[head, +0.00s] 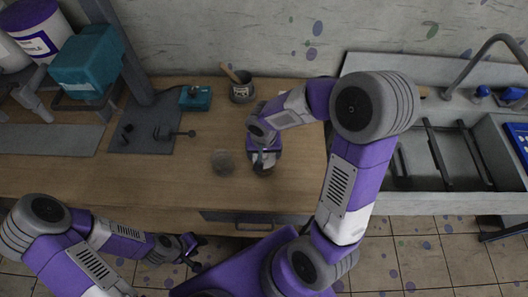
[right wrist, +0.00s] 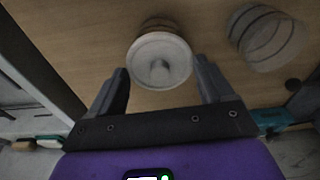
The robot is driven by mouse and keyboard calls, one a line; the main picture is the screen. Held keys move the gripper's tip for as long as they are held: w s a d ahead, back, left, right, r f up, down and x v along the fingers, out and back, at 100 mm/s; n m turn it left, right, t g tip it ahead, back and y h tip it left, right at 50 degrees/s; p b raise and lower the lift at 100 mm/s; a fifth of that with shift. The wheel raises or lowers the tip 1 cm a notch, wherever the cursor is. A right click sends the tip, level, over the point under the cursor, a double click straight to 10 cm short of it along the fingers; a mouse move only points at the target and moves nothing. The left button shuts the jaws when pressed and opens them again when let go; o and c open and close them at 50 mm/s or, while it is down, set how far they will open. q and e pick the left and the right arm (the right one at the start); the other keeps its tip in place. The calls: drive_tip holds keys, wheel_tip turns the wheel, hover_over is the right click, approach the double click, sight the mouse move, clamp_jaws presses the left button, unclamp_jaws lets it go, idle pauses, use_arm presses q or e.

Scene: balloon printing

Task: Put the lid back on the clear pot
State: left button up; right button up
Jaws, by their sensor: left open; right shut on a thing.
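A clear pot (head: 222,162) stands on the wooden table to the left of my right gripper. It also shows at the upper right of the right wrist view (right wrist: 265,38), apart from my gripper. My right gripper (head: 263,160) is shut on a pale round lid (right wrist: 160,62) with a knob, which sits between its fingers in the right wrist view. A brownish, banded shape shows behind the lid; I cannot tell what it is. My left gripper (head: 194,250) is open and empty, low in front of the table.
A dark cup (head: 241,88) with a wooden handle in it and a teal box (head: 195,98) stand at the back. A dark mat (head: 150,130) with small tools lies to the left. A sink and tap are at the right. The table's front left is clear.

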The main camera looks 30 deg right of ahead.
drive_tip(key=shift+f+b, duration=0.1)
drive_tip(key=shift+b, duration=0.2)
idle(0.6)
drive_tip(key=o, duration=1)
drive_tip(key=shift+r+p, duration=2.4)
drive_tip(key=shift+r, duration=1.2)
clamp_jaws()
